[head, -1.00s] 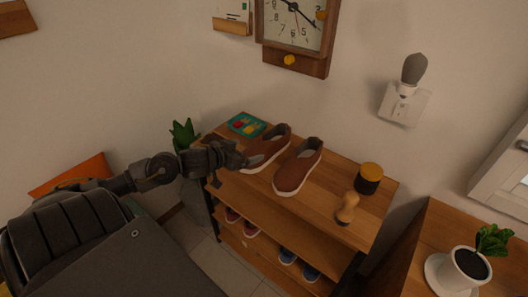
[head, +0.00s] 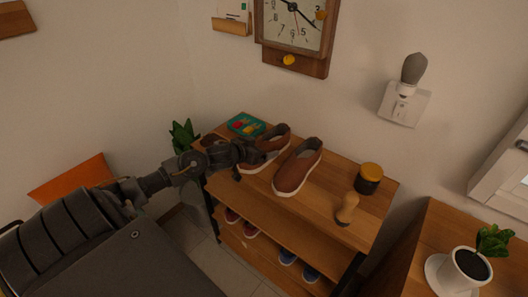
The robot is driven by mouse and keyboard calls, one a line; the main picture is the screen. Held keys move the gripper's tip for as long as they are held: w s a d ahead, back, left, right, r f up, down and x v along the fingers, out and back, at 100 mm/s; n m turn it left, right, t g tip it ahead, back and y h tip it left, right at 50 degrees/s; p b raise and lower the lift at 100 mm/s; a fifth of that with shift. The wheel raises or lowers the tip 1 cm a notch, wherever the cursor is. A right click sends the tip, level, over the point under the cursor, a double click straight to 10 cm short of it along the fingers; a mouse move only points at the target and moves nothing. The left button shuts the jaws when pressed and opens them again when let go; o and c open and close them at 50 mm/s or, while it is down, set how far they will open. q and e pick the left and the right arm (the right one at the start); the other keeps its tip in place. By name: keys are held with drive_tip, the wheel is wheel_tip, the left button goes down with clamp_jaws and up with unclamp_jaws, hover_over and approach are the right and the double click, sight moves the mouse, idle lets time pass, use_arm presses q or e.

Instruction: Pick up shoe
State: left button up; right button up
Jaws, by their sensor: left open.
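Two brown slip-on shoes with white soles stand side by side on the top of a wooden shoe rack. The left shoe (head: 270,144) is partly hidden at its toe by my left gripper. The right shoe (head: 298,167) is fully in view. My left gripper (head: 250,160) is open at the near left side of the left shoe, close to its toe. I cannot tell whether the fingers touch the shoe. My right gripper is not in view.
The rack top (head: 325,190) also holds a dark jar with a yellow lid (head: 369,178), a wooden brush (head: 347,209) and a green tin (head: 246,125). More shoes (head: 287,256) sit on lower shelves. A plant (head: 184,135) stands at the rack's left.

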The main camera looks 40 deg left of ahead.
use_arm(q)
drive_tip(key=c, duration=1.2)
drive_tip(key=shift+r, duration=0.1)
